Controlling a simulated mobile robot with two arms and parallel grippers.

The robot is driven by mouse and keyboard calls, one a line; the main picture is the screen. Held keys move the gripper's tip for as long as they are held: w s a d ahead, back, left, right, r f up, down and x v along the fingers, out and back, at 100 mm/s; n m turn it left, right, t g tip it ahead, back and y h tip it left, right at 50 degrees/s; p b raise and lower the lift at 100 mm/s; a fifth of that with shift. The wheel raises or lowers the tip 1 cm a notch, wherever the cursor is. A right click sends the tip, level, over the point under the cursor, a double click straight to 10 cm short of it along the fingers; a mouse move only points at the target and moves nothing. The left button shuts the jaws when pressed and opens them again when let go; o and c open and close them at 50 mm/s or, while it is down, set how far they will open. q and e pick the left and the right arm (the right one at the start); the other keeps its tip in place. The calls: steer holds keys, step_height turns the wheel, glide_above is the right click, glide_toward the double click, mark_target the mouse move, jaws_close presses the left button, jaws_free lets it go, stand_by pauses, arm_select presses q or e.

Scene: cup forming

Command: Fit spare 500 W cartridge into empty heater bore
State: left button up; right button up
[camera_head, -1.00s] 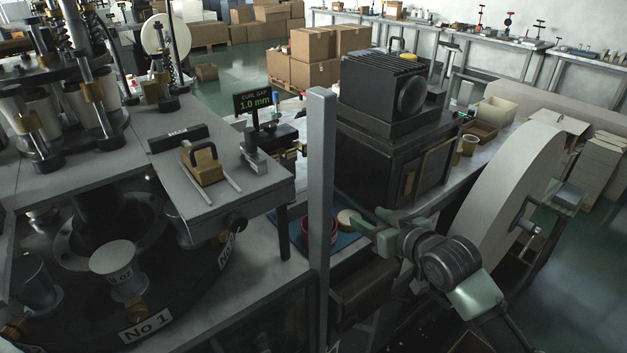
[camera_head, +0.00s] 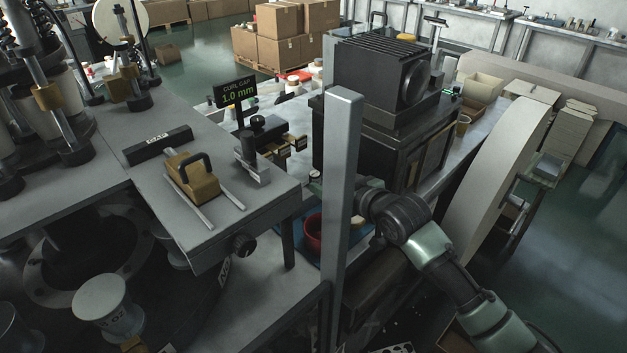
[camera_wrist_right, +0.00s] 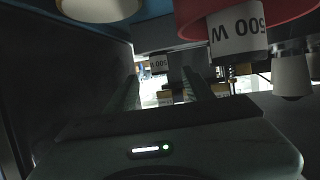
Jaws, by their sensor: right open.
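My right gripper (camera_wrist_right: 162,88) is open in the right wrist view, its two fingers pointing away from the camera. A larger white label reading "500 W" (camera_wrist_right: 238,42), upside down, is on a cylinder beside a red part (camera_wrist_right: 250,14) at the upper right. In the head view my right arm reaches behind the grey post, which hides most of the gripper. The heater bore cannot be made out. My left gripper is out of view.
The grey post (camera_head: 341,190) stands in front of my right forearm. A red bowl (camera_head: 313,237) sits on a blue mat (camera_head: 293,222) left of it. A black finned machine (camera_head: 375,75) stands behind, and a large pale wheel (camera_head: 493,175) is to the right.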

mark_target(318, 177)
steer(key=p+x, duration=0.1)
steer(key=x, duration=0.3)
steer(key=shift+w+a, duration=0.25)
steer(key=shift+w, duration=0.1)
jaws_close()
